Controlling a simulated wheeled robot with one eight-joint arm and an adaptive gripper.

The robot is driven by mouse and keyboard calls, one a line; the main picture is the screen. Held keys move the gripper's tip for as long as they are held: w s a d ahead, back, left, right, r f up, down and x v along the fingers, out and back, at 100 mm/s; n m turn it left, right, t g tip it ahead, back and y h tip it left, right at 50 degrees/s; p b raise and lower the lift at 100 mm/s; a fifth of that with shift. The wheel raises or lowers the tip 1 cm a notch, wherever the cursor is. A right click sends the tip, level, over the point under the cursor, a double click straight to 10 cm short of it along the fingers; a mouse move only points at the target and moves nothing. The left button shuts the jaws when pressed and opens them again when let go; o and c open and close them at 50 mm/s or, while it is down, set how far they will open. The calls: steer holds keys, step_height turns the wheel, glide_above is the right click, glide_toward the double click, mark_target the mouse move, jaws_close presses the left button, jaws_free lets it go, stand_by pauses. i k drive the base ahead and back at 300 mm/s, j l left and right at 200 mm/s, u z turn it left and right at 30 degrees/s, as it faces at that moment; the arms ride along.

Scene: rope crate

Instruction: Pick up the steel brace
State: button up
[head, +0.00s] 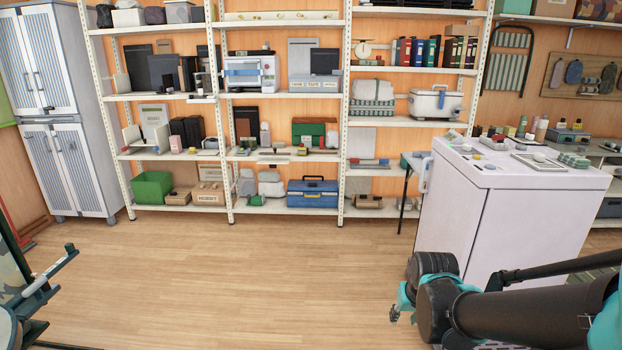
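I cannot pick out the steel brace with certainty; several small items lie on the white chest (540,180) at right and on the shelves, too small to name surely. My gripper (401,304) shows at the lower right, at the end of my dark arm, low in front of the white chest and apart from its top. Its teal fingers are partly hidden behind the dark wrist, so I cannot tell whether they are open or shut. I see nothing held in it.
Loaded white shelves (285,95) line the back wall, with a blue toolbox (313,194) and a green bin (152,187) low down. A grey cabinet (62,165) stands at left. Green-framed equipment (38,288) is at lower left. The wooden floor (230,275) between is clear.

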mark_target(275, 151)
steer(key=i+j+u, duration=0.1)
steer(key=i+u, duration=0.35)
steer(key=i, duration=3.4)
steer(key=i+u, duration=0.1)
steer(key=i, duration=0.5)
steer(key=i+l+u, duration=0.15)
steer(key=i, duration=0.45)
